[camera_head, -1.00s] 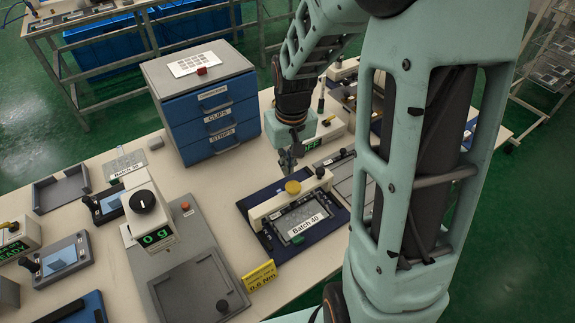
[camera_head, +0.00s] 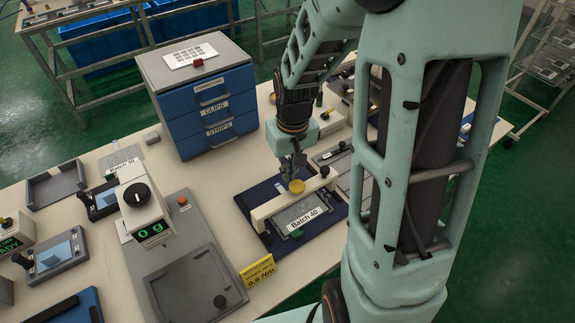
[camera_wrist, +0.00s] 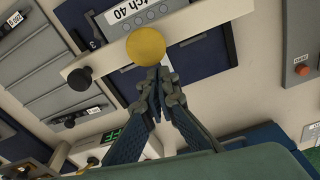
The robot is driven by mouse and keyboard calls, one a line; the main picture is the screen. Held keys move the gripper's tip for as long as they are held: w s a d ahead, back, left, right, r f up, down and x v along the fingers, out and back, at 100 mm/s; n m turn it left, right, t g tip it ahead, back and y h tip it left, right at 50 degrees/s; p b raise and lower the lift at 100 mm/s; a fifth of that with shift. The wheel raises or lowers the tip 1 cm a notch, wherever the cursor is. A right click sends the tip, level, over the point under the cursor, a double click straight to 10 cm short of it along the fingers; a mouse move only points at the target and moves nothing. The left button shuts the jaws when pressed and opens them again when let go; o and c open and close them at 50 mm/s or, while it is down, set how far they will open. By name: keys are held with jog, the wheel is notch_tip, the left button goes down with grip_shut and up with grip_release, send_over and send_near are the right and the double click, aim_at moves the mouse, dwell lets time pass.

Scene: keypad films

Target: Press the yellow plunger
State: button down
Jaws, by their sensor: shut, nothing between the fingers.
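The yellow plunger (camera_head: 297,187) is a round knob on top of a cream bridge (camera_head: 262,212) over a dark blue base (camera_head: 335,215). A piece labelled "Batch 40" (camera_head: 303,219) lies under the bridge. In the head view my gripper (camera_head: 291,175) points down just behind and above the plunger. In the wrist view the plunger (camera_wrist: 146,46) shows as a yellow disc, and my shut, empty gripper (camera_wrist: 157,76) has its fingertips at the disc's lower edge. I cannot tell whether they touch it.
A dark knob (camera_head: 324,171) stands at the bridge's right end. A yellow torque sign (camera_head: 260,271) stands in front of the base.

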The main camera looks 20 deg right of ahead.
jog(key=shift+s+f+b, duration=0.15)
jog(key=shift+b, duration=0.15)
dwell(0.4)
notch_tip(320, 180, up, 13)
jog(key=w+p, duration=0.1)
jog(key=p, duration=0.1)
jog(key=shift+w+p, duration=0.25)
jog(key=shift+p, duration=0.05)
jog(key=shift+a, duration=0.15)
dwell(0.7)
